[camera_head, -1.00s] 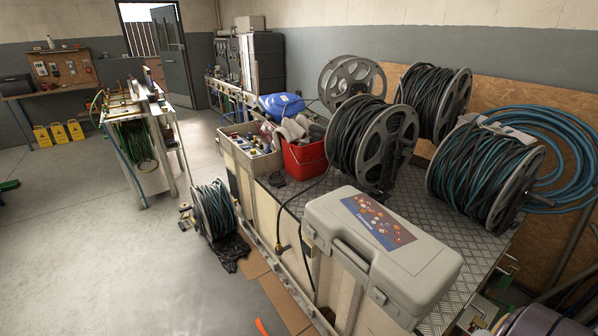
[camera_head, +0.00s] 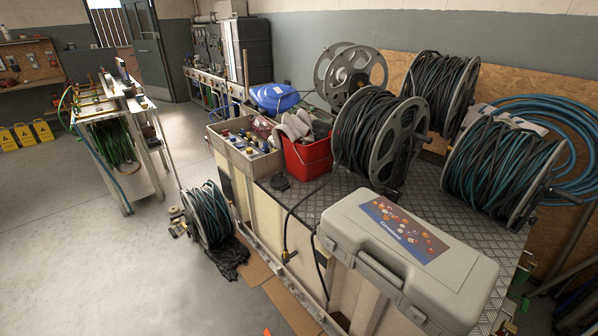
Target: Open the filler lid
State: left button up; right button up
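A small dark round piece (camera_head: 280,182) lies on the metal tread-plate top (camera_head: 335,188), between the red bucket and the near edge. It may be the filler lid; it looks flat and closed, but it is too small to be sure. A blue lid-like object (camera_head: 277,98) sits farther back, behind the red bucket. Neither of my grippers is in view, so nothing shows of what they hold.
A grey plastic case (camera_head: 410,255) fills the near right of the tread-plate top. A red bucket (camera_head: 307,155), a crate of parts (camera_head: 245,160) and several hose reels (camera_head: 380,135) stand behind it. Another reel (camera_head: 207,215) stands on the floor.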

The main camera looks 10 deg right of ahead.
aim_at(278, 182)
jog(key=i+j+z, duration=0.35)
jog(key=j+z, duration=0.15)
jog(key=i+j+z, duration=0.1)
jog(key=j+z, duration=0.15)
jog(key=j, duration=0.2)
jog(key=i+j+z, duration=0.2)
jog(key=j, duration=0.4)
jog(key=j+z, duration=0.2)
jog(key=j, duration=0.35)
jog(key=k, duration=0.05)
